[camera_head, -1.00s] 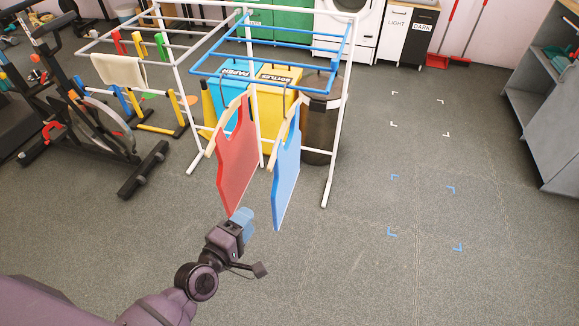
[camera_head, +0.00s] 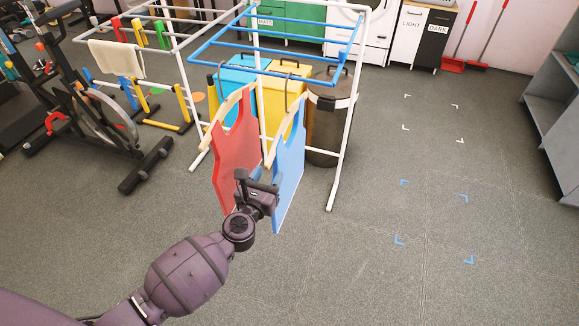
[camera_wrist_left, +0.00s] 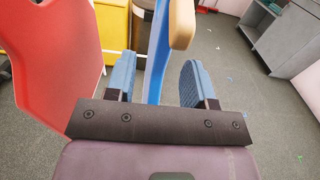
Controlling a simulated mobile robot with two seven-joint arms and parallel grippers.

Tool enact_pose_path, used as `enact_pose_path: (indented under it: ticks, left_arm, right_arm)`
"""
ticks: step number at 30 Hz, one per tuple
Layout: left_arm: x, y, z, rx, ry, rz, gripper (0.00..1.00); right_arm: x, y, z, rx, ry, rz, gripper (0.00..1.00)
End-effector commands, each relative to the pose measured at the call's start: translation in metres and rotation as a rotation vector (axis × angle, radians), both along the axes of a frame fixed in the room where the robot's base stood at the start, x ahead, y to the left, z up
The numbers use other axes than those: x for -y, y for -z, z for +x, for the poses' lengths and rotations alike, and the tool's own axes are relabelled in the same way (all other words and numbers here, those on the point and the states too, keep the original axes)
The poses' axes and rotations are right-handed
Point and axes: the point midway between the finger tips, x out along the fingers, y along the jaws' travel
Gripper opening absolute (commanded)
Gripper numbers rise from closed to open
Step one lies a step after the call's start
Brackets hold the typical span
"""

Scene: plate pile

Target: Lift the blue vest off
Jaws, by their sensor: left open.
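The blue vest (camera_head: 290,165) hangs from a wooden hanger (camera_head: 292,118) on the blue-barred part of the rack. The red vest (camera_head: 236,155) hangs on its own hanger just left of it. My left gripper (camera_head: 272,190) is in front of the lower part of the two vests. In the left wrist view the open left gripper (camera_wrist_left: 155,82) has one blue finger on each side of the blue vest (camera_wrist_left: 156,75), seen edge-on. The hanger's end (camera_wrist_left: 182,22) is above it. Contact with the fingers cannot be told. The right gripper is not in view.
The white rack (camera_head: 345,120) with blue bars (camera_head: 270,72) stands over the vests. Paper and bottle bins (camera_head: 283,98) and a dark bin (camera_head: 325,125) stand behind. An exercise bike (camera_head: 90,120) is at the left. Floor at the right is clear, with corner marks (camera_head: 464,198).

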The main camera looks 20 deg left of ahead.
Motion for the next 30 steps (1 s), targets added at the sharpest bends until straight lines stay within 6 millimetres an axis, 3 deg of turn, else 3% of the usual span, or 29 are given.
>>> enact_pose_path:
  ticks: [10, 21, 30]
  left_arm:
    - [0.002, 0.0, 0.023, 0.0, 0.0, 0.003, 0.49]
    - [0.006, 0.0, 0.062, -0.002, 0.0, 0.004, 0.49]
    - [0.006, -0.002, 0.065, -0.001, 0.0, 0.003, 0.49]
  right_arm:
    - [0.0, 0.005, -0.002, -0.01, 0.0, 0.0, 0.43]
    - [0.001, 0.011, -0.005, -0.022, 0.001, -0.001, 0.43]
    - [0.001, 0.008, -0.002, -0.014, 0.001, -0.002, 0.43]
